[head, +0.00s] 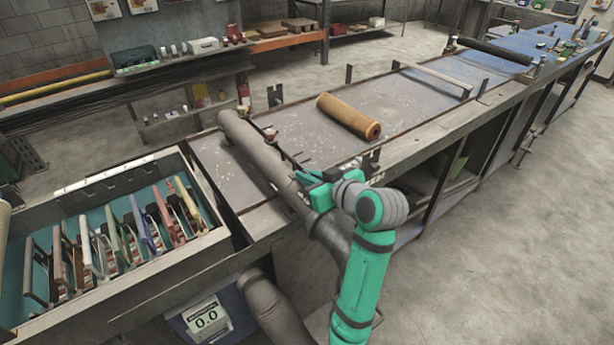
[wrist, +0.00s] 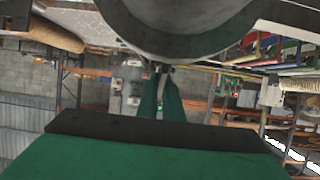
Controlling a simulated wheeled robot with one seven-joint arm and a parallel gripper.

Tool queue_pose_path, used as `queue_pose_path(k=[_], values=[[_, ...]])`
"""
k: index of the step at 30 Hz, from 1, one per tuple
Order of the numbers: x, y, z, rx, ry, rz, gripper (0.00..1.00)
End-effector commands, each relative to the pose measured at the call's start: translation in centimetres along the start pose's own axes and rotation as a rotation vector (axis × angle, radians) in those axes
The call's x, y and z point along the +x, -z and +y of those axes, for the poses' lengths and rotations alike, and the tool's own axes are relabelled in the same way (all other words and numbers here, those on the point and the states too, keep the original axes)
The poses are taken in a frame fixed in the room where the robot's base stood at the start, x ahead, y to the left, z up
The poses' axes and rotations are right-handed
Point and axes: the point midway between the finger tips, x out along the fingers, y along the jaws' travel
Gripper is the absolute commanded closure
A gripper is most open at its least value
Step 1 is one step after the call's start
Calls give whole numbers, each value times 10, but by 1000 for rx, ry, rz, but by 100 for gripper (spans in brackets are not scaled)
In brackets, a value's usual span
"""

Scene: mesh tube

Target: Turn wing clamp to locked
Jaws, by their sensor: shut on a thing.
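My gripper (head: 306,183) is at the near side of the table, by the long grey tube (head: 255,150). In the wrist view my green fingers (wrist: 162,72) come together just under the grey curved tube (wrist: 190,25). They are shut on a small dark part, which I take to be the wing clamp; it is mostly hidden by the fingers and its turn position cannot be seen. In the head view a thin dark bar (head: 290,157) with a reddish knob (head: 270,133) at its far end runs beside the tube towards my gripper.
A brown roll (head: 349,116) lies on the metal table (head: 300,118). A box of coloured hanging frames (head: 217,236) stands to the left. A display reading 0.0 (head: 206,317) is below. Short dark uprights line the table edges. The floor on the right (head: 500,260) is clear.

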Motion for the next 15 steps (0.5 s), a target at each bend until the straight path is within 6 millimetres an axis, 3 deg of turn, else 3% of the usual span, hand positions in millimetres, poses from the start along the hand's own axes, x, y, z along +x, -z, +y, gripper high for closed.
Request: queue_pose_path(k=[15], values=[[0,1,1,-16,36,1,100]])
